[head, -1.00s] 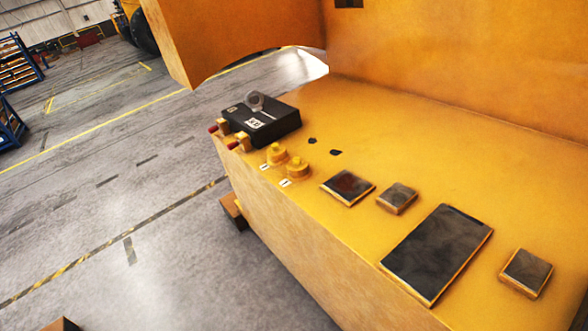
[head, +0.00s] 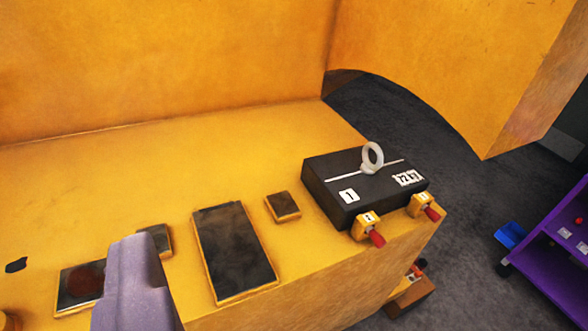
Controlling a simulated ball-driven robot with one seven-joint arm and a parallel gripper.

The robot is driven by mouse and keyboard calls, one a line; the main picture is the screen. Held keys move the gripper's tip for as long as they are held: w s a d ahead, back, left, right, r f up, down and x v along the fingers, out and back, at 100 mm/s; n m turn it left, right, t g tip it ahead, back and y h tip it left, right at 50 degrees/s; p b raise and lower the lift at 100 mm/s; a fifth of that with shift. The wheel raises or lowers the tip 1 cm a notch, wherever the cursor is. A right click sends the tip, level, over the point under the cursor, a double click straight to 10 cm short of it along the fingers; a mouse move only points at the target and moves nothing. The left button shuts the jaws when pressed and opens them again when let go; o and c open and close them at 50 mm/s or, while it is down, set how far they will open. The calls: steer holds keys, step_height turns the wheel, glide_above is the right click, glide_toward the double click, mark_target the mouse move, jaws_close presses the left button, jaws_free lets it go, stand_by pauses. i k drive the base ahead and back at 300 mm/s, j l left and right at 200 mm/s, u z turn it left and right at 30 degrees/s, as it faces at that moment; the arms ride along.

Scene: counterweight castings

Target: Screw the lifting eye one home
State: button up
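A pale grey lifting eye (head: 372,158) stands upright on a black block (head: 324,188) at the right end of the yellow casting. A white line runs across the block's top, and a tag on it reads 1. I cannot tell how far the eye's shank is screwed in. A smooth lilac part of mine rises at the lower left, apart from the eye and block. No gripper fingers show.
Yellow fittings with red tips (head: 367,226) (head: 425,207) sit along the block's front. Dark pads, including a large one (head: 233,252), lie left of it. An orange wall (head: 160,65) stands behind. A purple rack (head: 560,240) stands right, beyond open floor.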

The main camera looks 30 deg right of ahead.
mark_target(366, 167)
steer(key=u, duration=1.35)
steer(key=z, duration=2.5)
steer(key=i+u, duration=0.15)
steer(key=i, duration=0.35)
steer(key=i+l+u, duration=0.15)
steer(key=i, duration=0.35)
steer(key=i+l+u, duration=0.2)
steer(key=i, duration=0.3)
steer(key=j, duration=0.1)
